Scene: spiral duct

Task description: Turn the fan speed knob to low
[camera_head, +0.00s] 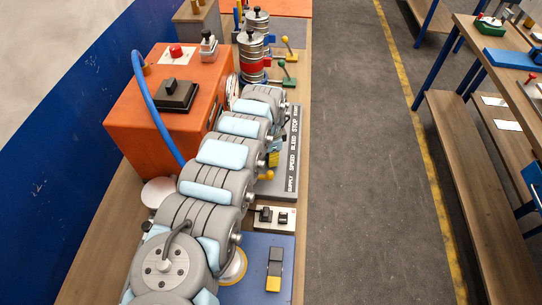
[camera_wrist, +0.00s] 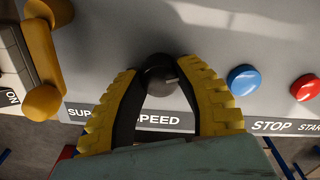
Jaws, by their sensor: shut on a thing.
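The black round speed knob (camera_wrist: 160,74) sits on the grey panel (camera_wrist: 225,30) in the wrist view, above the partly covered label "SPEED". A light pointer mark on it points to the right. My gripper (camera_wrist: 160,70), with yellow ribbed fingers and black inner pads, is shut on the knob, one fingertip on each side. In the head view the panel's lettered edge (camera_head: 292,150) shows to the right of my arm. A yellow part of my gripper (camera_head: 273,159) shows there, but the knob is hidden.
A blue button (camera_wrist: 243,80) and a red button (camera_wrist: 305,87) are right of the knob. A yellow handle (camera_wrist: 42,60) is at the left. In the head view an orange box (camera_head: 125,110) stands left of my arm. The floor (camera_head: 360,170) to the right is clear.

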